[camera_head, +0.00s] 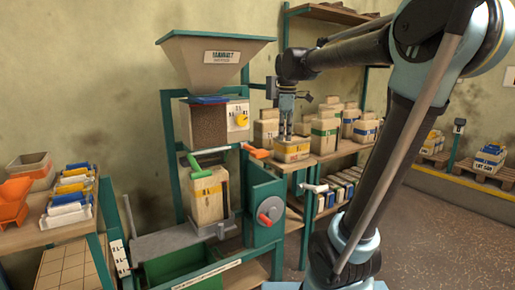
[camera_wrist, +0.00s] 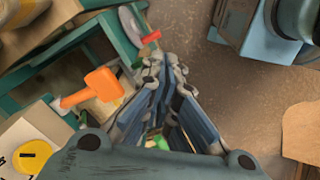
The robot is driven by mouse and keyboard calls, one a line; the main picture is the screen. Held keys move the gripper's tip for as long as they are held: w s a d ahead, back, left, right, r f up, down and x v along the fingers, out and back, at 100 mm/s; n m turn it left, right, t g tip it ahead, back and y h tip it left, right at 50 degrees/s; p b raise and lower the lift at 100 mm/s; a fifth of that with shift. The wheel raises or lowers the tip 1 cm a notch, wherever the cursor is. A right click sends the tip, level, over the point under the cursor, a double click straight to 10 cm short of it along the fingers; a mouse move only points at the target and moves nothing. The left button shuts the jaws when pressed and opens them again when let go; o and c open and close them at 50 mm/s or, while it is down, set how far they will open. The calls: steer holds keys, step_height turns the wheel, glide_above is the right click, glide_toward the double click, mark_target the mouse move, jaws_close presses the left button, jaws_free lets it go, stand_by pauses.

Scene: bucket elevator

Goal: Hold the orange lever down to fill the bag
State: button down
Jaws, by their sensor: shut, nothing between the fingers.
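The orange lever (camera_head: 258,153) sticks out to the right of the filling machine, roughly level. In the wrist view its orange paddle (camera_wrist: 103,84) lies left of my fingers, with a clear gap between. My gripper (camera_head: 287,134) points down, right of the lever and a little higher in the picture. In the wrist view my gripper (camera_wrist: 166,64) has its fingertips together with nothing between them. A tan paper bag (camera_head: 207,200) stands upright under the machine's spout, below a green handle (camera_head: 203,165). The bag's fill level is hidden.
A hopper (camera_head: 215,60) tops the machine, with a yellow dial (camera_head: 241,119) on its right side. A red-handled wheel (camera_head: 270,211) sits on a green panel below the lever. Filled bags (camera_head: 327,132) crowd the shelf behind my gripper.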

mark_target(257, 152)
steer(key=w+a+r+n, duration=0.6)
steer(key=w+a+n, duration=0.1)
steer(key=w+a, duration=0.2)
steer(key=shift+w+a+r+n+g, duration=0.15)
steer(key=shift+w+a+n+g, duration=0.2)
steer(key=shift+a, duration=0.45)
steer(key=shift+s, duration=0.1)
step_height(257, 152, down, 14)
steer(key=shift+f, duration=0.1)
steer(key=shift+s+a+f, duration=0.1)
steer(key=shift+s, duration=0.05)
